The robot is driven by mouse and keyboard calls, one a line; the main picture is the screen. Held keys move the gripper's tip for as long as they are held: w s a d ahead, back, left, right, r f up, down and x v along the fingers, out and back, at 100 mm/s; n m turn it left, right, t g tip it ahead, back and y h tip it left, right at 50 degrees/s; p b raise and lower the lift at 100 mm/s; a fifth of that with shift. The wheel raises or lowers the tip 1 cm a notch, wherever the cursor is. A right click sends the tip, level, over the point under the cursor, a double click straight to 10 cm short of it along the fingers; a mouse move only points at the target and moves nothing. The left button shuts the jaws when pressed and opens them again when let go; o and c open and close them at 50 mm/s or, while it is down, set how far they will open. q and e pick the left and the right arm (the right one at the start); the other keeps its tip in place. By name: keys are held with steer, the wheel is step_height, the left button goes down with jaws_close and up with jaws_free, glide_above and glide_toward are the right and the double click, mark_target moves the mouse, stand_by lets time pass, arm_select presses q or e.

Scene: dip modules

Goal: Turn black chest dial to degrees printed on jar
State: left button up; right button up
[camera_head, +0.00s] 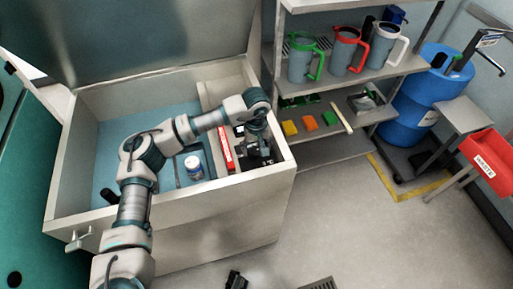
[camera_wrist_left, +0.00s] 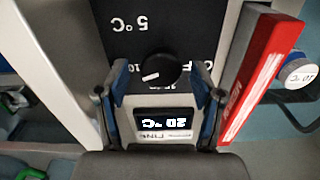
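The black dial (camera_wrist_left: 160,70) is on a panel in the left wrist view, its white mark pointing left and slightly down in the picture. "5 °C", "OFF" and partly covered numbers surround it upside down. My left gripper (camera_wrist_left: 161,88) is open, fingers on either side of the dial, not visibly closed on it. In the head view my left gripper (camera_head: 257,152) is over the chest's right compartment. The jar (camera_head: 193,168) stands left of it in the chest; its white lid in the wrist view (camera_wrist_left: 298,73) seems to read 10 °C. My right gripper cannot be made out surely.
A display (camera_wrist_left: 165,123) below the dial reads 20 °C, upside down. A red bar (camera_head: 226,150) stands between jar and gripper. A shelf with mugs (camera_head: 345,50) is at the right.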

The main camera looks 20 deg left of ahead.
mark_target(256, 149)
arm_select(q)
steer(key=shift+s, duration=0.1)
step_height(256, 149, up, 12)
steer(key=shift+f, duration=0.15)
stand_by(0.4)
stand_by(0.4)
